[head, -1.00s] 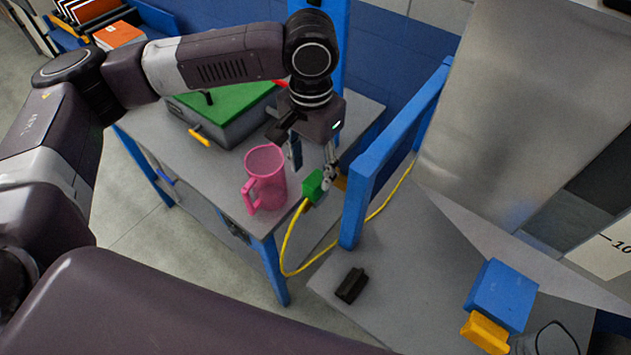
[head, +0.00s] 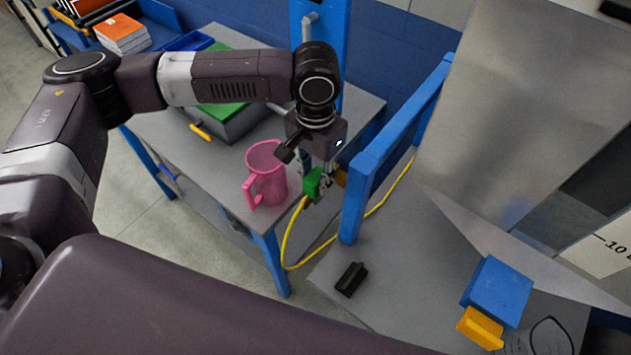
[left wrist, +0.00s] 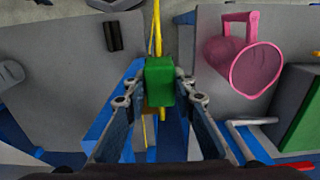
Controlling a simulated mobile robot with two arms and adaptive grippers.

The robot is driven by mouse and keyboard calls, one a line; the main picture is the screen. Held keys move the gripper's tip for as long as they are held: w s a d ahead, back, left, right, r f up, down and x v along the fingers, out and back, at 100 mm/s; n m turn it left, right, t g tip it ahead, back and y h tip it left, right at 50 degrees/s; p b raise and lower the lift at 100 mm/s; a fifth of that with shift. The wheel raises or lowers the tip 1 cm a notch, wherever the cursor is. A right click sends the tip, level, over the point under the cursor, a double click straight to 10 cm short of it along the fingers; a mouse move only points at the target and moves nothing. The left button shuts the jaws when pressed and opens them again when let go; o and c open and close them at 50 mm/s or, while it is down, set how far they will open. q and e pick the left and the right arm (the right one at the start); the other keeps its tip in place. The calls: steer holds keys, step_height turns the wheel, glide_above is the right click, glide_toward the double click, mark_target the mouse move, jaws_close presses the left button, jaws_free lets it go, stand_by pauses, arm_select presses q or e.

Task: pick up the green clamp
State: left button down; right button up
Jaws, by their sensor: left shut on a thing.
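The green clamp (head: 312,182) is a small green block at the near right edge of the grey table, close to the yellow cable. In the left wrist view the clamp (left wrist: 160,82) sits between the two fingers. My left gripper (head: 321,184) points down and is shut on the clamp; in the left wrist view the fingertips (left wrist: 159,88) press its sides. My right gripper does not show.
A pink mug (head: 266,178) stands just left of the clamp. A blue post (head: 357,205) rises close on the right. A yellow cable (head: 288,240) hangs below the clamp. A grey case with a green top (head: 226,115) is behind. A black block (head: 351,279) lies on the nearer surface.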

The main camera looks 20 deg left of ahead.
mark_target(315, 175)
arm_select(q)
steer(key=shift+r, duration=0.2)
steer(key=shift+r, duration=0.25)
step_height(315, 175, up, 19)
steer(key=b, duration=0.3)
stand_by(0.6)
